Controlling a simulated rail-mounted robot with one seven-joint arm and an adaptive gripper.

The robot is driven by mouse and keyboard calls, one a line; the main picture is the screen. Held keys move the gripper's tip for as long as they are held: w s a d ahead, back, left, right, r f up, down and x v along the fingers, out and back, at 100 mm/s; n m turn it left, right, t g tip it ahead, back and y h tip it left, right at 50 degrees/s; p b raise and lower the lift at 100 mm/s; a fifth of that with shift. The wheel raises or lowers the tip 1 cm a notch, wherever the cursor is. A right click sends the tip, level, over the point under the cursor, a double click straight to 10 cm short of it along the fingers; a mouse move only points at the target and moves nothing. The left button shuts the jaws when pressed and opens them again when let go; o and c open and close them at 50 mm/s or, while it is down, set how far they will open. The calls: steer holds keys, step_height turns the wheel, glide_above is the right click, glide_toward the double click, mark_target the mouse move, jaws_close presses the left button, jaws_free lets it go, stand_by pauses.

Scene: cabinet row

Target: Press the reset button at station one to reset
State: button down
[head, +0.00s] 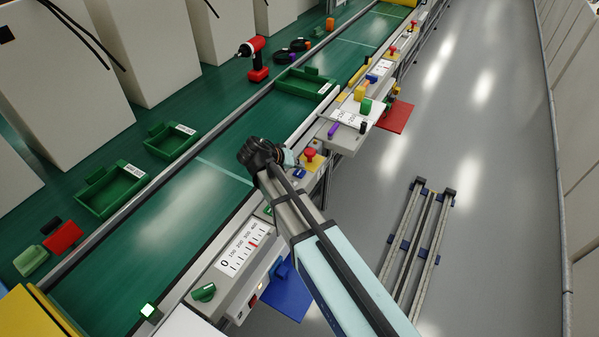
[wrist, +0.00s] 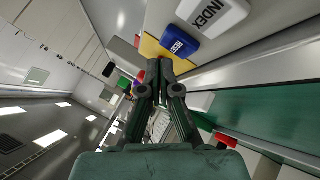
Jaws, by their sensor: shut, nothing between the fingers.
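In the wrist view a blue button (wrist: 179,42) with white lettering that seems to read RESET sits on a pale grey console. My gripper (wrist: 160,66) is shut and empty, its fingertips just below and left of the button in the picture; I cannot tell whether they touch the console. A white button marked INDEX (wrist: 212,14) is beside the blue one. In the head view a small blue button (head: 299,173) shows by a red mushroom button (head: 310,154) on a yellow plate, just right of my wrist. My fingertips are hidden there.
A panel with a 0–400 scale (head: 242,249) and a green knob (head: 204,292) are nearer along the console. A white shelf (head: 352,117) with small parts lies beyond.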

mark_target(298, 173)
steer(key=shift+r+p, duration=1.1)
steer(key=shift+r, duration=1.4)
steer(key=s+d+f+g+y, duration=0.6)
steer(key=s+d+f, duration=1.25)
steer(key=d, duration=0.25)
steer(key=s+f+g, duration=0.3)
steer(key=s+f, duration=0.7)
steer(key=s, duration=0.5)
steer(key=s+f+g, duration=0.4)
steer(key=s+f, duration=0.5)
steer(key=s, duration=0.6)
steer(key=shift+f+y, duration=0.3)
steer(key=shift+f, duration=0.1)
